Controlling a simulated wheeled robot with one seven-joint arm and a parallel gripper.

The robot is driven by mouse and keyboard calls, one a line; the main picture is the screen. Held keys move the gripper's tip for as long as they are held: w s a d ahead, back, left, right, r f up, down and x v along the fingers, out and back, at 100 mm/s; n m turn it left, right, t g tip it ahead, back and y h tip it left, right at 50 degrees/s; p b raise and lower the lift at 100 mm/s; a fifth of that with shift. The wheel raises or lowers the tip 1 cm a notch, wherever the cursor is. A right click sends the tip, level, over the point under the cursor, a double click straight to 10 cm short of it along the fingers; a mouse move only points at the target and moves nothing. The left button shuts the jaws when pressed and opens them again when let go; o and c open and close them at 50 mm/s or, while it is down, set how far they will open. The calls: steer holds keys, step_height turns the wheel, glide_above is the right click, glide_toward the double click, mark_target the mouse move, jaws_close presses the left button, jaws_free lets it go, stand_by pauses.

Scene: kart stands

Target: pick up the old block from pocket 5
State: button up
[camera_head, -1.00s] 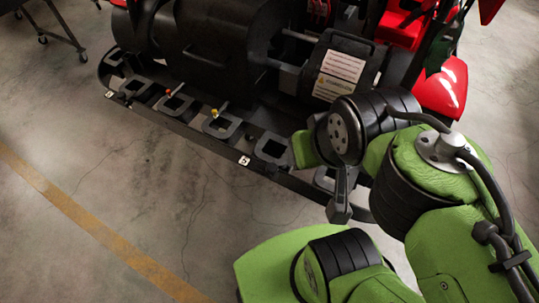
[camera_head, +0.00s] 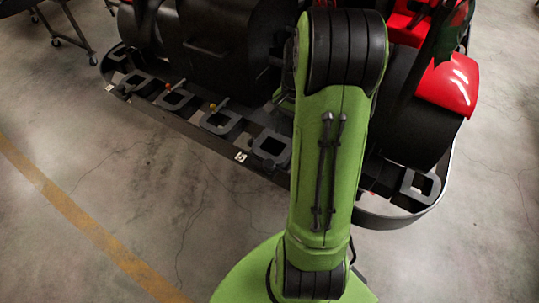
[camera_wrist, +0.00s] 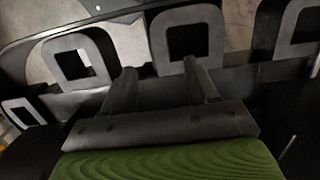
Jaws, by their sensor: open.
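My gripper (camera_wrist: 160,72) shows in the wrist view with its two grey fingers apart and nothing seen between them. In the head view it is hidden behind my green arm. Beyond the fingertips, in the wrist view, are grey square frames with open centres: one ahead to the left (camera_wrist: 78,82), one ahead to the right (camera_wrist: 213,40). In the head view a row of similar grey frames (camera_head: 269,160) runs along the kart's low dark edge strip. My arm covers part of this row. I cannot tell which frame is pocket 5 or its old block.
The dark kart body (camera_head: 225,45) rises behind the row, with red bodywork (camera_head: 450,85) at right. A small yellow knob (camera_head: 212,107) stands at one frame. A wheeled cart (camera_head: 62,25) stands top left. The concrete floor (camera_head: 120,190) in front is clear.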

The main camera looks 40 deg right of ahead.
mark_target(286, 152)
steer(key=f+b, duration=0.1)
steer(key=f, duration=0.2)
steer(key=f+b, duration=0.1)
steer(key=f, duration=0.2)
steer(key=a+f, duration=0.1)
steer(key=f, duration=0.3)
steer(key=shift+s+b, duration=0.15)
steer(key=shift+b, duration=0.25)
jaws_close()
steer(key=shift+r, duration=0.1)
stand_by(0.5)
